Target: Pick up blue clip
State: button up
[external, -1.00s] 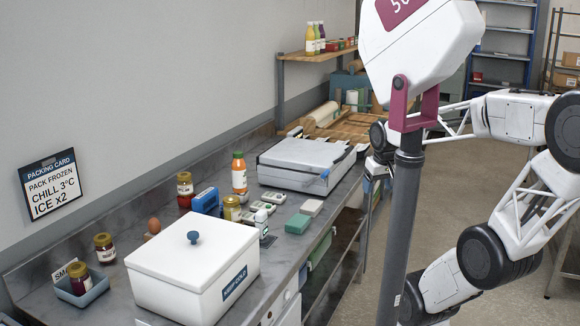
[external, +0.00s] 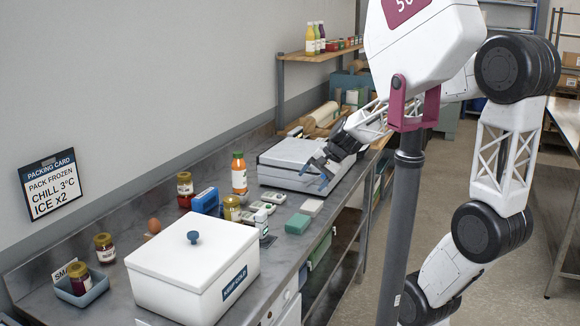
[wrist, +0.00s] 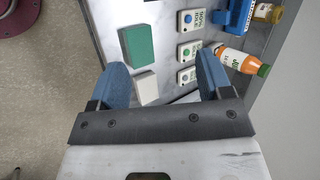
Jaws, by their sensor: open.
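My gripper (external: 314,177) is over the near edge of a silver case (external: 282,180) on the counter. Its two blue fingers are apart with nothing held between them, as the wrist view (wrist: 162,68) also shows. I cannot make out a separate blue clip on the case; the fingers cover that edge. A larger blue object (external: 206,200) stands on the counter left of the orange juice bottle (external: 239,174). It also shows at the top right of the wrist view (wrist: 238,16), beyond the right finger. I cannot tell whether it is the clip.
A green block (external: 297,224) and a white block (external: 311,207) lie by the counter's front edge. Several small labelled white boxes (wrist: 187,51) lie beside them. Jars and a white lidded box (external: 190,268) stand to the left.

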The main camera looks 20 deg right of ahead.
jog(key=w+a+f+m+t+y, duration=0.1)
jog(key=w+a+f+m, duration=0.4)
jog(key=w, duration=0.3)
jog(key=w+a+f+m+t+y, duration=0.1)
jog(key=w+a+f+m+t, duration=0.1)
jog(key=w+a+f+m, duration=0.3)
jog(key=w+a+f+m+t+y, duration=0.2)
jog(key=w+a+f+m, duration=0.3)
jog(key=w+a+m, duration=0.3)
jog(key=shift+w+a+f, duration=0.15)
jog(key=shift+w+a, duration=0.45)
jog(key=shift+w, duration=0.1)
jog(key=shift+w+a+f, duration=0.1)
jog(key=shift+w+a, duration=0.5)
jog(key=shift+w, duration=0.05)
jog(key=shift+x, duration=1.25)
jog(key=shift+x, duration=2.6)
jog(key=shift+w, duration=0.1)
jog(key=c, duration=1)
jog(key=shift+r, duration=0.1)
